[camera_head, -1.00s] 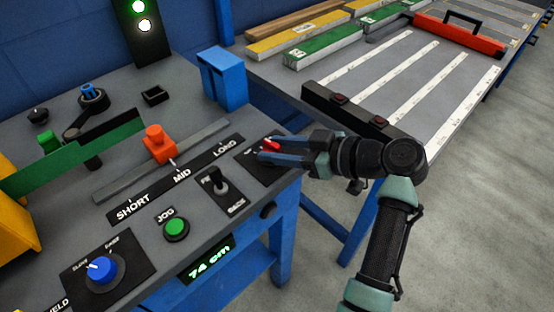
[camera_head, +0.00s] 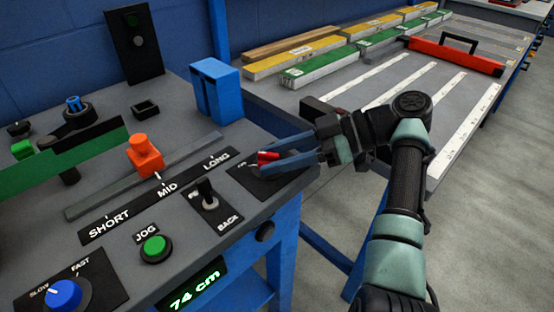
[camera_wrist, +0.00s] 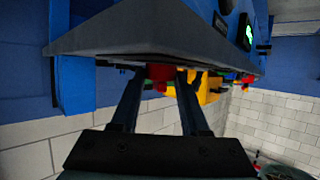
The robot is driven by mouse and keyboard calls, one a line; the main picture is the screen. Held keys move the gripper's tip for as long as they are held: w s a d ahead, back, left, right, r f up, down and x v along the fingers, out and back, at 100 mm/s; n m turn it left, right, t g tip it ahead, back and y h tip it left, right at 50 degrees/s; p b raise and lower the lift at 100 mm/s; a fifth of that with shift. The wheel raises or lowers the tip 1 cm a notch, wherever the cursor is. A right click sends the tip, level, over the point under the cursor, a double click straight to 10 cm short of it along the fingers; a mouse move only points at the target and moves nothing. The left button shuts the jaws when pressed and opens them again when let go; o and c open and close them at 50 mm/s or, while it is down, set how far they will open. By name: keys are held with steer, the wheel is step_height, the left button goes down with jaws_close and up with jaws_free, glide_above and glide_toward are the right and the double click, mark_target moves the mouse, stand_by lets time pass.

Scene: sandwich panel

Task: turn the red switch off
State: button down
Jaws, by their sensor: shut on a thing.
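The red switch (camera_head: 268,156) is a small red lever on a black plate (camera_head: 256,182) at the right end of the grey panel. My gripper (camera_head: 262,163) reaches in from the right with its blue-grey fingers shut on the red switch, one on each side. In the wrist view the red switch (camera_wrist: 160,72) shows between the two fingertips, partly cut off by the panel edge above. The plate's label is mostly hidden by the fingers.
A toggle (camera_head: 208,196) marked BACK, a green JOG button (camera_head: 155,248) and an orange slider (camera_head: 145,155) are left of my gripper. A blue bracket (camera_head: 216,90) stands behind it.

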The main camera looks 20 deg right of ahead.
stand_by(0.3)
steer(key=shift+c, duration=2)
jaws_free()
steer(key=p+v, duration=0.2)
steer(key=v, duration=1)
steer(key=shift+s+d+r, duration=0.15)
steer(key=shift+d, duration=0.2)
